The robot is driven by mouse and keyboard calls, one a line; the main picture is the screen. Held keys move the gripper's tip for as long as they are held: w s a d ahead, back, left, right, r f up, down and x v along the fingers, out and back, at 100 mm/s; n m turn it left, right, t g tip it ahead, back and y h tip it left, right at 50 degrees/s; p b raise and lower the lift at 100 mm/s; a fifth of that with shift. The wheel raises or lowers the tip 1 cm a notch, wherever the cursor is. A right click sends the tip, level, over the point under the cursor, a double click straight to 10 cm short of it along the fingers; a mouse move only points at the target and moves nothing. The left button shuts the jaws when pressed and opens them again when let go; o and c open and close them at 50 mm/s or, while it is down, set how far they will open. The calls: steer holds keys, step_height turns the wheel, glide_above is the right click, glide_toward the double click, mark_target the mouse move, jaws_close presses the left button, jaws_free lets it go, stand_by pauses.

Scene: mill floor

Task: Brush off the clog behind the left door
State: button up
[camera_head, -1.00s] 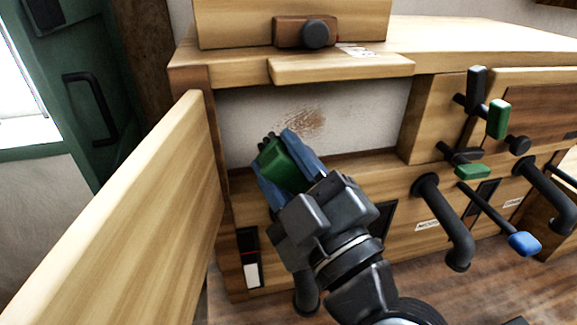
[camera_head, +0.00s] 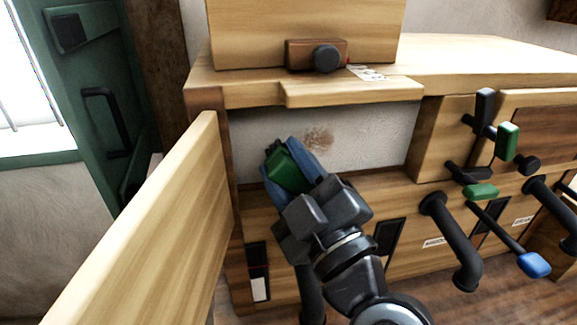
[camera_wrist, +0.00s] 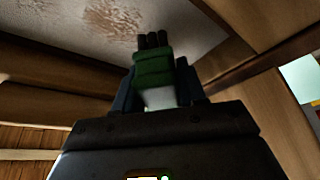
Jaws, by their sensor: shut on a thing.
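The clog is a brown speckled patch (camera_head: 318,138) on the pale back wall of the recess; it also shows at the top of the wrist view (camera_wrist: 113,20). The wooden left door (camera_head: 150,225) stands swung open at the left of the recess. My gripper (camera_head: 287,166) is shut on a green brush (camera_head: 290,175), between its blue fingers. The brush's dark bristles point up in the wrist view (camera_wrist: 152,41). The brush is at the recess mouth, below and left of the patch; a gap shows between them. The fingers may hide some wall below the patch.
A shelf lip (camera_head: 350,93) overhangs the recess. A wooden box (camera_head: 300,30) with a dark knob stands on top. Black handles (camera_head: 455,240) and a blue-ended lever (camera_head: 534,264) stick out at the right. A green window frame (camera_head: 85,110) is at the left.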

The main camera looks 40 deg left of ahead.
steer(key=shift+w+a+b, duration=0.8)
steer(key=shift+a, duration=0.1)
stand_by(0.5)
